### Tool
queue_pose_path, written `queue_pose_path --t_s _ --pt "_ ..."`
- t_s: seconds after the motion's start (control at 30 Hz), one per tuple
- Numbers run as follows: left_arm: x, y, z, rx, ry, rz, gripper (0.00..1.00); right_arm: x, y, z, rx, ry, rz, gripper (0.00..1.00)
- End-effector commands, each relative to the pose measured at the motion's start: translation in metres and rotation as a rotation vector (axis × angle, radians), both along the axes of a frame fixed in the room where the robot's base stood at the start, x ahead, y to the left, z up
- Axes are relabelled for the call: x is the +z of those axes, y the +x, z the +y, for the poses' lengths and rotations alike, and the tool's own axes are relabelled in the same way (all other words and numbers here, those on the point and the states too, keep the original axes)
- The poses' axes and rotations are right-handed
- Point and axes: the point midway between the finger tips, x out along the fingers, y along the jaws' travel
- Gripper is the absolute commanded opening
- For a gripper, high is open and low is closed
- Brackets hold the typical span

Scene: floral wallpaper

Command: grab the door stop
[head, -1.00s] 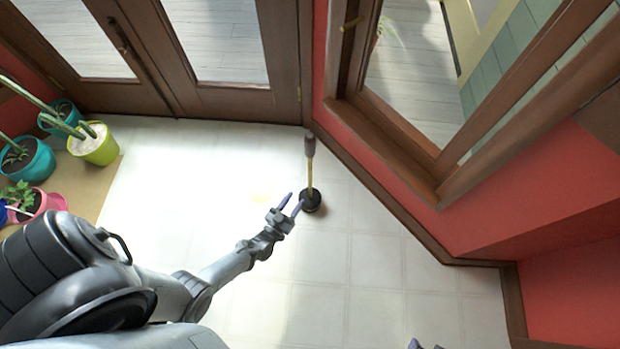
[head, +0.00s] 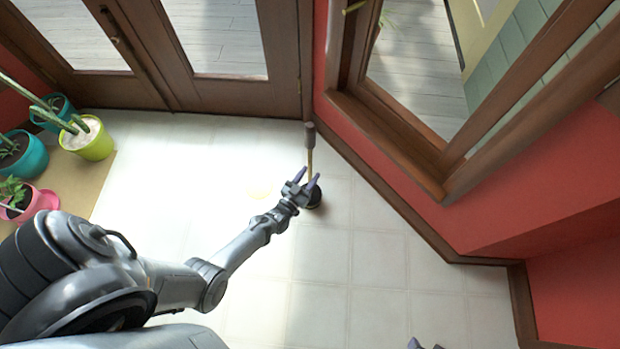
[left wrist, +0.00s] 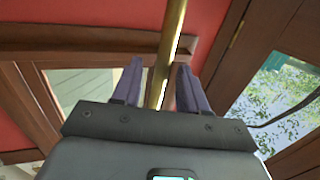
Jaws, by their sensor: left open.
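The door stop (head: 310,158) stands upright on the pale tiled floor. It has a black round base, a thin gold pole and a brownish knob on top. My left gripper (head: 309,176) is open at the pole, above the base, and partly hides the base. In the left wrist view the gold pole (left wrist: 172,40) runs between the two open purple fingers of my left gripper (left wrist: 159,66). I cannot tell if either finger touches it. Only the purple tips of my right gripper (head: 426,345) show at the bottom edge of the head view.
A red wall with a brown-framed window (head: 440,165) is close on the right. Brown glazed doors (head: 200,95) stand behind. Potted plants (head: 92,142) sit on a tan mat at the left. The tiled floor around the door stop is clear.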

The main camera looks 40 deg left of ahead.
Motion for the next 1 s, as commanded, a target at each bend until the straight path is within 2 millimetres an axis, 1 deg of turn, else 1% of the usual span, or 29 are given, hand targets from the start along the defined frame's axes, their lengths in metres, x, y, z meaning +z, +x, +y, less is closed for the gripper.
queue_pose_path --t_s 0.03,0.1,0.37,0.4,0.43,0.67,0.7,1.0 --pt "-0.0018 0.0055 0.0009 0.0 0.0 -0.002 0.43 -0.0053 0.0 -0.0001 0.0 0.0 0.0 0.43" --pt "-0.0014 0.0094 0.0015 0.0 0.0 0.0 0.43 -0.0067 0.0 -0.0002 0.001 -0.001 0.0 0.43" --pt "0.0002 0.0115 0.0021 0.0 0.0 0.001 0.43 -0.0062 0.0001 -0.0017 0.005 -0.008 0.0 0.43" --pt "0.0002 0.0114 0.002 0.0 0.0 0.001 0.41 -0.0062 0.0 -0.002 0.006 -0.008 0.0 0.43" --pt "0.0002 0.0114 0.0021 0.0 0.0 0.001 0.37 -0.0062 0.0001 -0.0022 0.006 -0.009 0.0 0.43" --pt "0.0002 0.0114 0.002 0.0 0.0 0.001 0.01 -0.0063 0.0 -0.0025 0.006 -0.01 -0.001 0.43" --pt "0.0002 0.0115 0.0022 0.0 0.0 0.0 0.0 -0.0063 0.0 -0.0024 0.006 -0.01 -0.001 0.43" --pt "0.0003 0.0117 0.0022 0.0 0.0 0.0 0.0 -0.0062 0.0001 -0.0014 0.004 -0.005 0.0 0.43"
